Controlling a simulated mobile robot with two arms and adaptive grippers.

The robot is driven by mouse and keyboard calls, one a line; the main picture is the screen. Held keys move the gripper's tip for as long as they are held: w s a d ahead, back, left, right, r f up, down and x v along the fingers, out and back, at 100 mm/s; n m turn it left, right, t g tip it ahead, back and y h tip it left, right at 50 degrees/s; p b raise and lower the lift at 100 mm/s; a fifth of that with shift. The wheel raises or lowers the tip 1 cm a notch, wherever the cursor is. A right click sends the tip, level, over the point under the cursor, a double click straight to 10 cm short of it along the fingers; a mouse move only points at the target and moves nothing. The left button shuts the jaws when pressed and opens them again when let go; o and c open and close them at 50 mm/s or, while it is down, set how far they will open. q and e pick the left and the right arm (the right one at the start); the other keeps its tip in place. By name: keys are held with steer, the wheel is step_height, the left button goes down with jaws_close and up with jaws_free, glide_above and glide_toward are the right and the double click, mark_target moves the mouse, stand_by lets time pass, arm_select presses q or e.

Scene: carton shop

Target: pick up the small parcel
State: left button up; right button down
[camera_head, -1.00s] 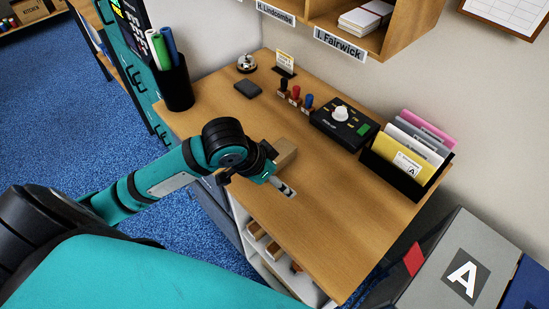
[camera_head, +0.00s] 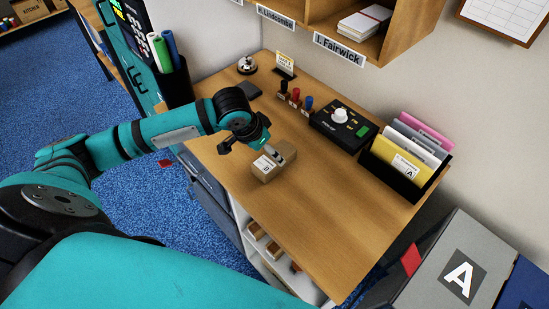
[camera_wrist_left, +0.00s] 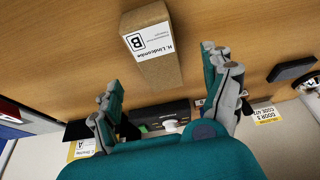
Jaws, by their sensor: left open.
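The small parcel (camera_head: 268,173) is a brown carton on the wooden desk, near its front left edge. Its white label reads H. Lindcombe with a large B; the parcel also shows in the left wrist view (camera_wrist_left: 155,70). My left gripper (camera_head: 274,154) is at the parcel's far side in the head view, its fingers overlapping the carton's top in the picture. In the left wrist view the gripper (camera_wrist_left: 167,88) is open and empty, with the parcel ahead of the gap between its fingers. My right gripper is not in view.
On the desk (camera_head: 330,220) stand a black control box (camera_head: 338,124), several stamps (camera_head: 296,98), a bell (camera_head: 247,64) and a folder rack (camera_head: 393,180). The desk's front right is clear.

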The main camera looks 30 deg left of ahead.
arm_select(q)
steer(key=shift+x, duration=0.75)
steer(key=x, duration=0.1)
steer(key=p+x, duration=0.1)
steer(key=x, duration=0.1)
steer(key=p+x, duration=0.1)
steer(key=shift+w+d+f, duration=0.3)
steer(key=shift+w+f, duration=0.1)
steer(key=shift+f, duration=0.2)
steer(key=shift+r, duration=0.1)
steer(key=c, duration=1.4)
steer(key=shift+r+b, duration=0.5)
steer(key=shift+r, duration=0.35)
steer(key=shift+s+d+r+b, duration=0.4)
steer(key=shift+s+r+b, duration=0.1)
steer(key=shift+r, duration=0.3)
steer(key=s+d+b, duration=0.1)
steer(key=s+d, duration=0.2)
steer(key=s, duration=0.1)
steer(key=s+d+r+b, duration=0.1)
steer(key=s+d, duration=0.2)
steer(key=s+d+b, duration=0.1)
steer(key=s+d, duration=0.2)
steer(key=s, duration=0.1)
steer(key=shift+s+r, duration=0.35)
steer(key=shift+s, duration=0.05)
steer(key=shift+w, duration=0.1)
